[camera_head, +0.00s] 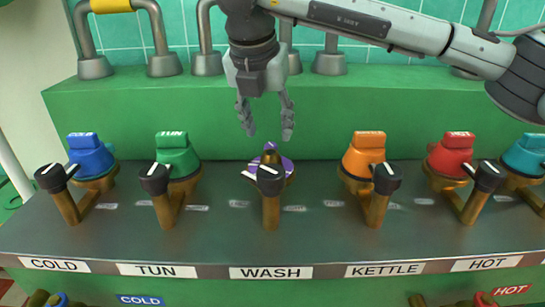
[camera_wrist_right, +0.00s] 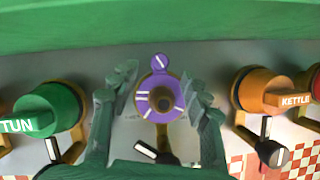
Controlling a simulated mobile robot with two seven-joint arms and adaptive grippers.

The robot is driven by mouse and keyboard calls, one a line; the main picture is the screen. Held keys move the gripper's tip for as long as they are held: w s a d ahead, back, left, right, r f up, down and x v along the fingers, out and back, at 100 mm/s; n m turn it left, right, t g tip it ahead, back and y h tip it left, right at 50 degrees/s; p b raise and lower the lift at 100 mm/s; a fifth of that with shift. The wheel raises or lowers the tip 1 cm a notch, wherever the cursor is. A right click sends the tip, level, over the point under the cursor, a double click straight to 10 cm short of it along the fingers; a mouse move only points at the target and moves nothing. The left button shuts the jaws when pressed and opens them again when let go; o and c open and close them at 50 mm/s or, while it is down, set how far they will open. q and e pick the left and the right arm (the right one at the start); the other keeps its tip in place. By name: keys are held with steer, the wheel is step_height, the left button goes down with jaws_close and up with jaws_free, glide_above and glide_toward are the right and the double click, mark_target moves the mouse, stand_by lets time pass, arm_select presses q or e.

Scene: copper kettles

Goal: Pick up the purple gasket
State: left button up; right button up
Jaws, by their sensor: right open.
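The purple gasket (camera_head: 287,166) sits around the brown metal stem at the WASH position, in the middle of the counter. It has white stripes and a small tab. In the wrist view the gasket (camera_wrist_right: 147,100) lies flat around the stem (camera_wrist_right: 164,100), between my fingers. In the head view a black-knobbed lever (camera_head: 270,181) hides its front. My right gripper (camera_head: 268,130) is open and empty, pointing down above and behind the gasket. In the wrist view the right gripper (camera_wrist_right: 160,82) has one finger on each side of it, without clear contact. My left gripper is not in view.
Capped valves flank the spot: green TUN (camera_head: 176,154) on the left and orange KETTLE (camera_head: 364,155) on the right. A blue valve (camera_head: 90,156) and a red valve (camera_head: 451,154) stand farther out. A green ledge (camera_head: 180,110) with pipes rises behind.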

mark_target(271, 145)
steer(key=x, duration=0.4)
steer(key=shift+f, duration=0.1)
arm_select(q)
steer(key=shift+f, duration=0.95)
arm_select(e)
steer(key=shift+c, duration=0.6)
steer(key=c, duration=0.9)
